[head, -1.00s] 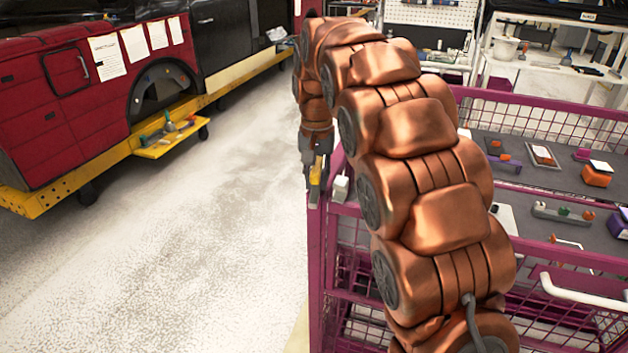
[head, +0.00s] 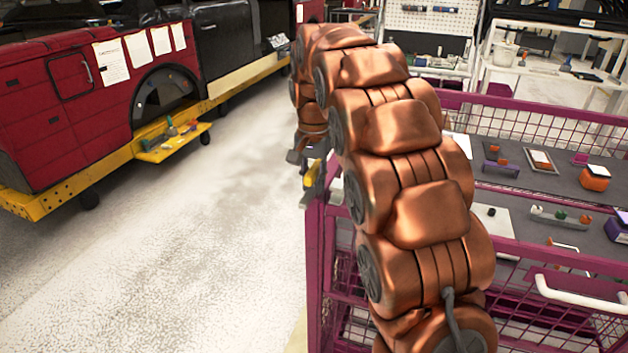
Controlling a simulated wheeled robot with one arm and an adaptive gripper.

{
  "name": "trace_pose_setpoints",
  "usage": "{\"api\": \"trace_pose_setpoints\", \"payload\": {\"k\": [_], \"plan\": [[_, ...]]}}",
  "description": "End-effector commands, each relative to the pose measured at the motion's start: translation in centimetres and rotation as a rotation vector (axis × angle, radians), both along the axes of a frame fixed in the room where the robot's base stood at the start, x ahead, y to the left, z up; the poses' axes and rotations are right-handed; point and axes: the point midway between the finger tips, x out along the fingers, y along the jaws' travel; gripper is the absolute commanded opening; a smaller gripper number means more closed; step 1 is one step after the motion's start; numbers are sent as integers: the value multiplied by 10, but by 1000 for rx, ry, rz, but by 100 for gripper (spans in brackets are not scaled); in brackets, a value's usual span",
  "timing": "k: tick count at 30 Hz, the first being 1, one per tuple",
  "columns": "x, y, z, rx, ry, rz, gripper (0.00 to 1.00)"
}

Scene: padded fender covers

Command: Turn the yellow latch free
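The yellow latch (head: 310,176) is a small yellow piece at the top left corner of the purple cart, low under my wrist. Part of it is hidden by my gripper and the arm. My gripper (head: 306,157) is grey and sits at the latch, close above it or touching; I cannot tell which. Its fingers are small and overlap the latch, so I cannot see whether they are open or shut.
The purple mesh cart (head: 316,262) stands right of my gripper, with several small parts on its grey shelf (head: 520,205). A red vehicle body (head: 70,100) on a yellow frame (head: 60,197) stands left. The pale floor (head: 200,260) between them is clear.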

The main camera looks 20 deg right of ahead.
Motion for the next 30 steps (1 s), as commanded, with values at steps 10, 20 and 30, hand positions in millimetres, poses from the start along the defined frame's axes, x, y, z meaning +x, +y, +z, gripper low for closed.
{"api": "trace_pose_setpoints", "payload": {"k": [10, 20, 30], "plan": [[0, 0, 0, -1, 1, 1, 42], [1, 0, 9, -1, -3, 2, 42], [1, 0, 50, -1, -2, 1, 42]]}}
